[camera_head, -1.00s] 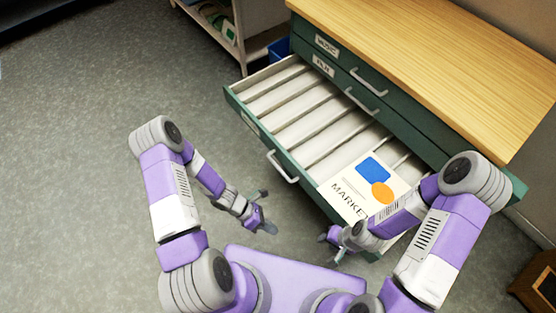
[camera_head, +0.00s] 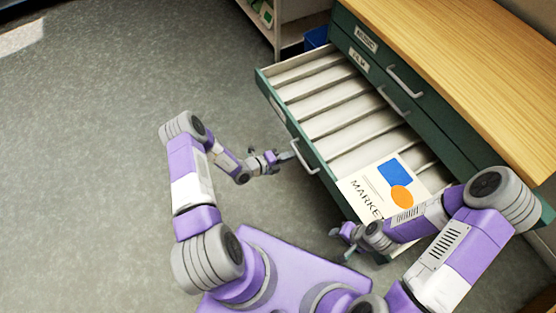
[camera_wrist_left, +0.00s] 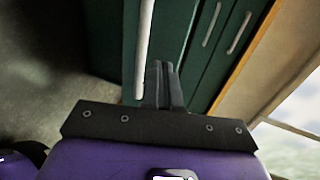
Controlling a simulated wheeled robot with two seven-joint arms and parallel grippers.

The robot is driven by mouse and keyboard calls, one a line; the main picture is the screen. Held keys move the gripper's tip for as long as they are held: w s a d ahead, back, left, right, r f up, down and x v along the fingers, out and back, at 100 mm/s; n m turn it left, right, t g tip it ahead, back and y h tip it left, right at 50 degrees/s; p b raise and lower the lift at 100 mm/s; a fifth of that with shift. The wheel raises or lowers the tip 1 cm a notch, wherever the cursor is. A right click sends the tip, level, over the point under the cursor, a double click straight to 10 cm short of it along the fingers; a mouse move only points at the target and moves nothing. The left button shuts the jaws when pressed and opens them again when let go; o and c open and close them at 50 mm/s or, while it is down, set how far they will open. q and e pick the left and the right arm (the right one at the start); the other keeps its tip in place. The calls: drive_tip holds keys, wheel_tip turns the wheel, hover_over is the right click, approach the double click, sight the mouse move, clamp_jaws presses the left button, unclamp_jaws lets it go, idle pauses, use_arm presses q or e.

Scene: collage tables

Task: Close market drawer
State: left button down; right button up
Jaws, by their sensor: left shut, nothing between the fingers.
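The market drawer (camera_head: 268,92) is the lowest drawer, dark green with white slatted compartments, and stands pulled well out of the cabinet. A sheet with a blue shape, an orange shape and the word MARKET (camera_head: 374,184) lies in its near right part. Its pale bar handle (camera_head: 303,158) is on the front; a pale bar also shows in the left wrist view (camera_wrist_left: 145,45). My left gripper (camera_head: 285,156) is shut and empty, close by the handle; I cannot tell if it touches. Its fingers show shut in the left wrist view (camera_wrist_left: 162,85). My right gripper (camera_head: 340,241) is low beside the drawer's near corner, its fingers partly hidden.
Two shut drawers, the upper one (camera_head: 366,40) and the FILM one (camera_head: 359,61), sit above under a wooden top (camera_head: 470,60). A blue bin (camera_head: 316,37) and a shelf (camera_head: 292,27) stand behind. The grey floor at left is clear.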

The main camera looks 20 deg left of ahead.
sight(308, 148)
use_arm(q)
drive_tip(key=x, duration=0.3)
drive_tip(key=b+x, duration=0.1)
drive_tip(key=shift+w+d+r, duration=0.15)
drive_tip(key=shift+w+d, duration=0.15)
drive_tip(key=shift+w+d+r, duration=0.1)
drive_tip(key=shift+w+d, duration=0.35)
drive_tip(key=shift+w, duration=0.15)
drive_tip(key=shift+w, duration=0.1)
